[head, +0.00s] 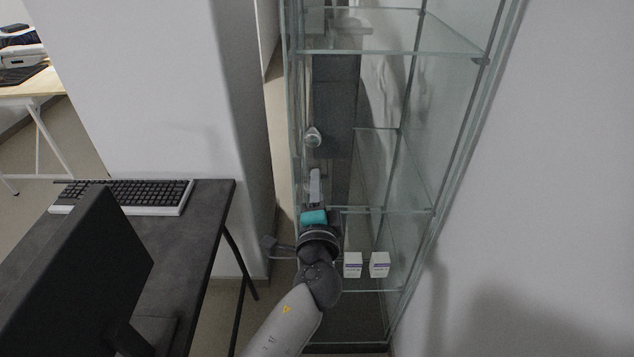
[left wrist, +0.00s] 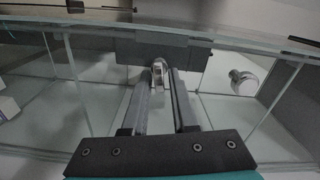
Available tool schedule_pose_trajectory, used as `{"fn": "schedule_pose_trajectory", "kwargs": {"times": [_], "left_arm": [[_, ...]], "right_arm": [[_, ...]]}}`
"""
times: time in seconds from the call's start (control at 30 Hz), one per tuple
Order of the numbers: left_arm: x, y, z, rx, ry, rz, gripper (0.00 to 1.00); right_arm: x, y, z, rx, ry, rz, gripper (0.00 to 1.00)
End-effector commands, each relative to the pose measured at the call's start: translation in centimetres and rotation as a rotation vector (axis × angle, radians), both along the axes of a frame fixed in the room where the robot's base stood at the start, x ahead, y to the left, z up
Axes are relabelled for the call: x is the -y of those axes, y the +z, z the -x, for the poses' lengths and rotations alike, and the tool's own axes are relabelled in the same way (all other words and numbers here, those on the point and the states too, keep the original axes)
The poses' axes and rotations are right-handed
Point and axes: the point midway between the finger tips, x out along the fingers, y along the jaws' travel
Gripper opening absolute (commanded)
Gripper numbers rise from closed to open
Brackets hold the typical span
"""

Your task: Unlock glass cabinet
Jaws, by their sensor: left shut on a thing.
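The glass cabinet (head: 388,130) stands upright in the middle of the head view, with clear panes and glass shelves. A round silver knob (head: 313,137) sits on its front, and a silver knob (left wrist: 245,82) also shows at the right in the left wrist view. My left gripper (head: 316,177) is at the cabinet's front, just below the knob in the head view. In the left wrist view, its fingers (left wrist: 160,78) are shut on a small silver metal piece (left wrist: 158,71) against the glass. The fingers hide much of this piece, so I cannot tell whether it is a key or a lock part.
Two small white boxes (head: 366,265) stand on a low shelf inside the cabinet. A dark desk (head: 185,240) with a keyboard (head: 125,195) and a monitor (head: 85,280) is close at the left. White walls flank the cabinet, leaving a narrow gap.

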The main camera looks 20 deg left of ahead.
Motion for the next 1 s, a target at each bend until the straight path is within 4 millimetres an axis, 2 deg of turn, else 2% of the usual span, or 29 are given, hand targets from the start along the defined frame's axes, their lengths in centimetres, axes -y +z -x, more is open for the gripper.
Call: {"fn": "schedule_pose_trajectory", "kwargs": {"times": [0.4, 0.97, 1.0], "left_arm": [[0.0, 0.08, -0.09, -0.048, 0.0, -0.187, 0.0], [-0.02, 0.05, -0.09, -0.055, 0.001, -0.212, 0.0], [-0.02, 0.05, -0.09, -0.055, 0.001, -0.211, 0.3]], "right_arm": [[-0.02, 0.64, 0.0, 0.0, 0.001, 0.0, 0.5], [-0.04, 0.69, 0.03, 0.0, 0.001, -0.001, 0.5], [-0.04, 0.69, 0.03, 0.0, 0.001, -0.001, 0.5]]}}
